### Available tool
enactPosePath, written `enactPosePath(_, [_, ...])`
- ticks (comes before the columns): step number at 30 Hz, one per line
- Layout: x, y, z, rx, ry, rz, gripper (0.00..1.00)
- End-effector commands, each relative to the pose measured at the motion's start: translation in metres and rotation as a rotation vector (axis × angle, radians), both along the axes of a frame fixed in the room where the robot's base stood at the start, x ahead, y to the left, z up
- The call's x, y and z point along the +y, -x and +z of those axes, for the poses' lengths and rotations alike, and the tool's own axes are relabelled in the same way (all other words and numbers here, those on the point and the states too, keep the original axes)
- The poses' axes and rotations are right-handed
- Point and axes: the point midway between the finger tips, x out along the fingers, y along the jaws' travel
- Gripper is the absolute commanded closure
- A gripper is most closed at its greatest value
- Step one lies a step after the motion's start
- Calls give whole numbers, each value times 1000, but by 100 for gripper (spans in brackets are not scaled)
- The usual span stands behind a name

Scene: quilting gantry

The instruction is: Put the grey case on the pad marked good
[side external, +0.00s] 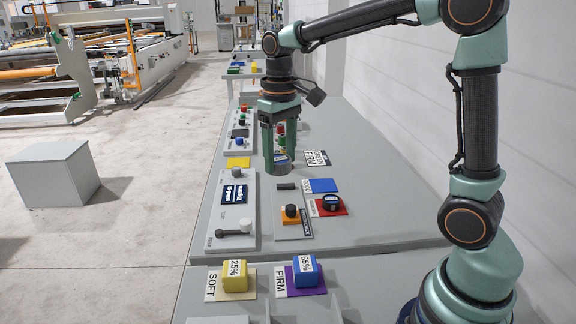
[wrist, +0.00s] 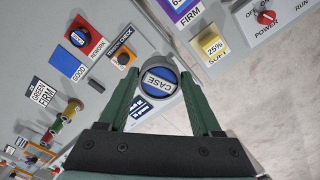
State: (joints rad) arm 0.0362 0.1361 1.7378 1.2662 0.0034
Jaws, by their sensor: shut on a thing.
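The grey case (side external: 282,168) is a short round case with a blue top and a white CASE label. In the wrist view the case (wrist: 158,84) sits between the two green fingers. My gripper (side external: 281,152) is shut on it, near the panel with the screen. In the wrist view my gripper (wrist: 160,80) shows from behind. The pad marked good is a bare blue square (side external: 323,185), to the right of and nearer than the case in the side view. It shows left of the case in the wrist view (wrist: 72,67). I cannot tell whether the case touches the table.
A dark round case with a blue top (side external: 330,202) sits on the red rework pad (side external: 341,211). A yellow block (side external: 235,276) and blue block (side external: 305,271) stand in front. A control panel (side external: 231,205) lies left.

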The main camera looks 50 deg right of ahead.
Motion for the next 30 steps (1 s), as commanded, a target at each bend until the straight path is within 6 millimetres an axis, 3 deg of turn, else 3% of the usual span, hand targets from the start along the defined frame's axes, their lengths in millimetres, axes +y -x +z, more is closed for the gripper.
enactPosePath(3, [9,16,-4,-1,0,26,99])
enactPosePath(7, [13,24,-7,0,0,37,99])
enactPosePath(13, [-1,7,-2,0,0,13,99])
enactPosePath(21, [-60,-47,10,1,0,-73,99])
enactPosePath(30, [-143,-88,11,3,0,-171,99])
